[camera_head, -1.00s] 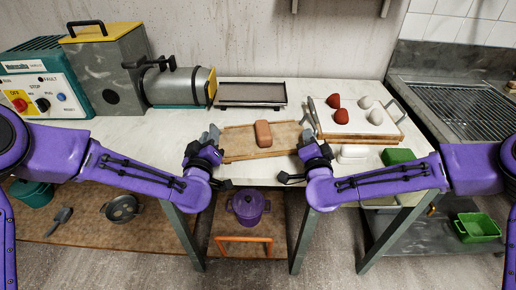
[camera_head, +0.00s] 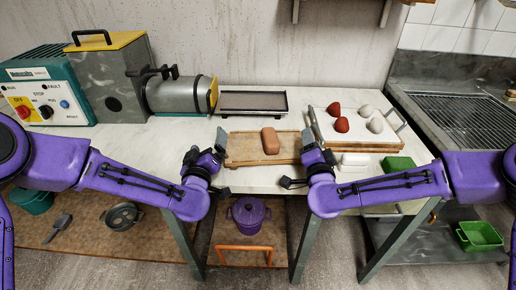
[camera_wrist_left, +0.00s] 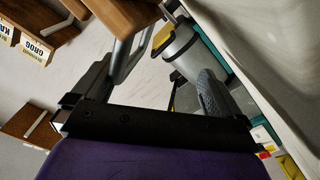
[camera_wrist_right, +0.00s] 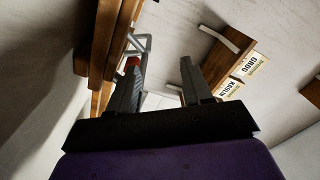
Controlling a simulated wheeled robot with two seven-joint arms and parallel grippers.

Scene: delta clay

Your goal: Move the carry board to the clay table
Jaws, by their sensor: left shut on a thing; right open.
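The wooden carry board (camera_head: 242,157) lies at the front middle of the pale worktop, with a brown clay block (camera_head: 270,140) on it. My left gripper (camera_head: 220,141) is at the board's left end and shut on it; the exact contact is hard to see. The left wrist view shows wood (camera_wrist_left: 115,14) and a grey metal handle (camera_wrist_left: 135,55) near the fingers. My right gripper (camera_head: 307,139) is open at the board's right end. In the right wrist view its fingers (camera_wrist_right: 160,85) are apart with nothing clearly between them. I cannot tell which surface is the clay table.
A handled board (camera_head: 350,133) with red and white lumps stands close on the right. A dark tray (camera_head: 253,102) lies behind, and a grey machine (camera_head: 180,93) stands at the back left. A white block (camera_head: 354,159) and a green block (camera_head: 399,163) lie at the front right.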

